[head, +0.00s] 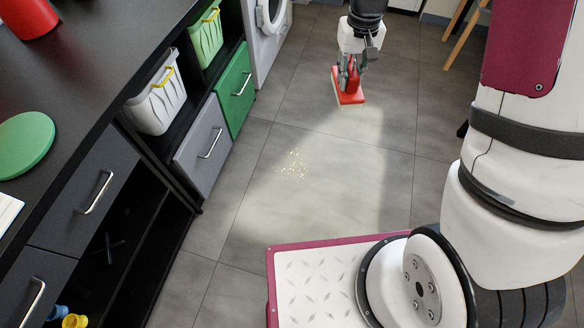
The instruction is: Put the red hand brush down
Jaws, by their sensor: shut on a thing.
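The red hand brush (348,97) is at the top middle of the head view, over the grey tiled floor. It has a flat red base and an upright red part. My gripper (349,76) points down and is shut on the upper part of the brush, partly hiding it. I cannot tell whether the brush touches the floor or hangs just above it.
A patch of pale crumbs (295,165) lies on the floor (310,215), left of and nearer than the brush. Dark cabinets with a grey drawer (203,146) and a green drawer (235,90) line the left. A washing machine (265,35) stands behind. Wooden legs (461,33) show at top right. The floor around the brush is open.

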